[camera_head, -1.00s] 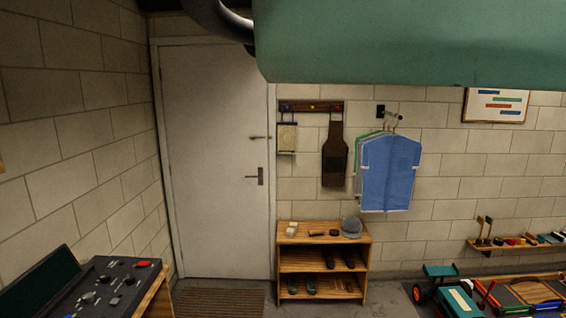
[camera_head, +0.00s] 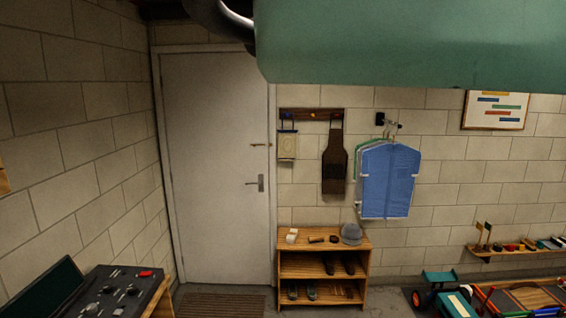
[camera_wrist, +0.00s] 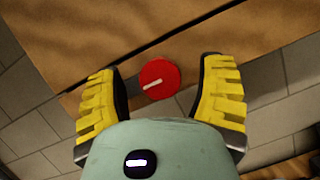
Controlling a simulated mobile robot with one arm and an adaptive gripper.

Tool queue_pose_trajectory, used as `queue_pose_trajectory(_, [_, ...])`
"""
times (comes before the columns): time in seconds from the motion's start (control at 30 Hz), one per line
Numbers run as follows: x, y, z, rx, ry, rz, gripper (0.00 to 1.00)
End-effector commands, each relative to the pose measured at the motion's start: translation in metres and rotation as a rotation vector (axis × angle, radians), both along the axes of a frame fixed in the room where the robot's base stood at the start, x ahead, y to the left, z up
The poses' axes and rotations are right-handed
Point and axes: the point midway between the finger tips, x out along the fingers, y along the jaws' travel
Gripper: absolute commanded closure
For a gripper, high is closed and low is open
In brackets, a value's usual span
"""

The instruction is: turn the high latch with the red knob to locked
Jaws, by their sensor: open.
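A round red knob (camera_wrist: 159,77) with a white line on its face shows in the wrist view, in front of a brown wooden surface (camera_wrist: 215,25). The white line lies slightly tilted from level. My gripper (camera_wrist: 161,66) is open, with its yellow-padded fingers on either side of the knob. Gaps show between the knob and both fingers, so it is not gripped. The latch body and any locked marking cannot be made out. In the head view I cannot identify this red knob.
In the head view a white door (camera_head: 215,120) has a lever handle (camera_head: 257,184) and a small bar (camera_head: 260,145) above it. A wooden shoe rack (camera_head: 322,246) and a blue hanging garment (camera_head: 388,180) are along the back wall.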

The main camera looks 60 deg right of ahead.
Motion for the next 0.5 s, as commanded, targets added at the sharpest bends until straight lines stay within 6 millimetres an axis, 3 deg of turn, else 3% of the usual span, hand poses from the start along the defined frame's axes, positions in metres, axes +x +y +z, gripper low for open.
queue_pose_trajectory(0.47, [0.0089,0.0057,0.0031,-0.003,0.001,0.001,0.31])
queue_pose_trajectory(0.5, [0.0090,0.0056,0.0030,-0.002,0.002,0.002,0.27])
